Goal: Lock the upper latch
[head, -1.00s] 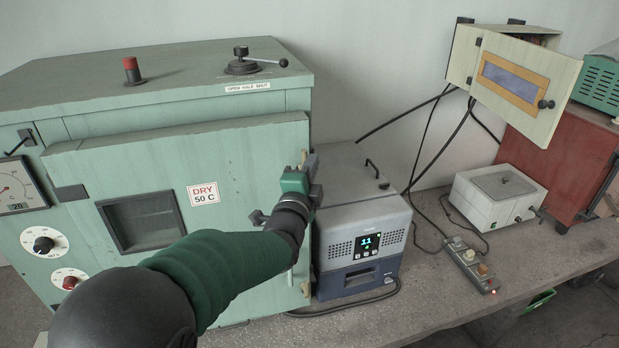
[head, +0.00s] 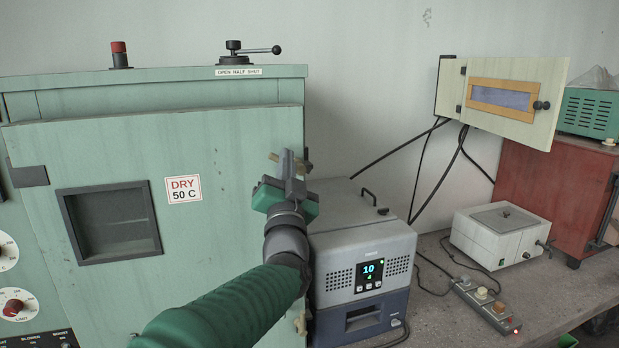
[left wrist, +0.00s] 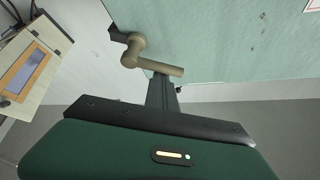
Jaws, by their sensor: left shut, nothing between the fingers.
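The upper latch, a dull bronze lever (left wrist: 155,66) on a round pivot, sits by the edge of the green cabinet door (head: 230,150). In the head view, only small bronze parts of the latch (head: 305,166) show either side of my fingers. My left gripper (head: 288,162) is shut and empty, in front of the latch. In the left wrist view, the shut fingers (left wrist: 162,92) reach up to the lever and overlap it; I cannot tell whether they touch. A second bronze latch part (head: 301,322) shows lower on the door edge. My right gripper is not in view.
A grey-blue unit with a lit display (head: 369,272) stands close right of the cabinet. Farther right are a white box (head: 500,238), a switch strip (head: 485,305), a red box (head: 548,195) and an open cream wall-box door (head: 520,100). Cables hang between.

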